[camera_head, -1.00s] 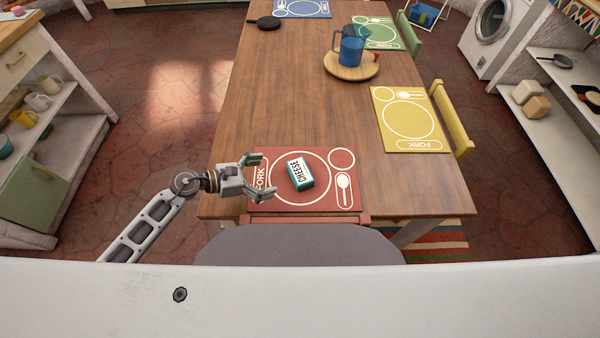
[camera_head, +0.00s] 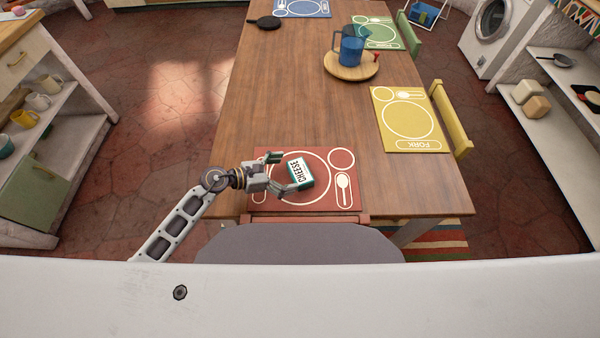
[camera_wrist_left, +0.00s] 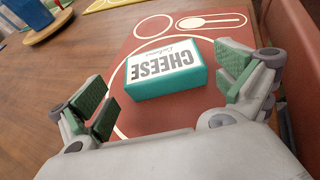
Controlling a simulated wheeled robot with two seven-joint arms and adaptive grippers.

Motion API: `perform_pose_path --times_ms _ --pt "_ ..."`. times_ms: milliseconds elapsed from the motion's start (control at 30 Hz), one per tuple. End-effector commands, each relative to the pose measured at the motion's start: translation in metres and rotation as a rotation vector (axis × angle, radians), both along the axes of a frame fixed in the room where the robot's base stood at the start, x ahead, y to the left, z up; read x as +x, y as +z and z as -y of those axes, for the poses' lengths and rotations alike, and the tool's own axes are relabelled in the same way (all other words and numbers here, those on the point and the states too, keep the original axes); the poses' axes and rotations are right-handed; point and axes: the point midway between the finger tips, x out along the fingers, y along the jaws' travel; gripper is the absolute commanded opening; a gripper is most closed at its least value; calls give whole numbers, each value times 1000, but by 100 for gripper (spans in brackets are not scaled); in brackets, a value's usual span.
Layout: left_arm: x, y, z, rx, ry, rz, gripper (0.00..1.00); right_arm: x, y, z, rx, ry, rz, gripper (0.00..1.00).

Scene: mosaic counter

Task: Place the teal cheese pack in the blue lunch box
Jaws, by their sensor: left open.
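The teal cheese pack (camera_head: 300,172) lies flat on the red placemat (camera_head: 338,203), with its white "CHEESE" label up. My left gripper (camera_head: 282,174) is open at the pack's left side, low over the mat. In the left wrist view the pack (camera_wrist_left: 165,70) is ahead and between the two green-padded fingers, with a visible gap on the left; it is not gripped. I cannot make out a blue lunch box for certain; a small blue object (camera_head: 426,14) stands at the far right. My right gripper is not in view.
A blue pitcher (camera_head: 352,48) stands on a round wooden board (camera_head: 341,71) farther up the table. A yellow placemat (camera_head: 410,120) lies at right and a dark pan (camera_head: 265,22) at the far left. A grey seat (camera_head: 300,245) is at the near edge. The table's middle is clear.

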Motion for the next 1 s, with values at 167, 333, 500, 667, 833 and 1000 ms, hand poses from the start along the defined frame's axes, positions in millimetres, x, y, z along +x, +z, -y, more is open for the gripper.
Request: perform_pose_path --times_ms 167,333,500,667,833,1000 --pt "0 0 0 0 0 0 100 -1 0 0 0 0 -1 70" --pt "1 -1 3 -1 0 0 100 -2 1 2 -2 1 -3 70" --pt "4 -3 11 -2 0 0 100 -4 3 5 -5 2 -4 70" --pt "8 -7 21 -2 0 0 100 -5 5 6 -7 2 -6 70" --pt "12 -13 32 -2 0 0 100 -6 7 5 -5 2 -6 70" --pt "16 -17 41 -1 1 0 100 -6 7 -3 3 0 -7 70"
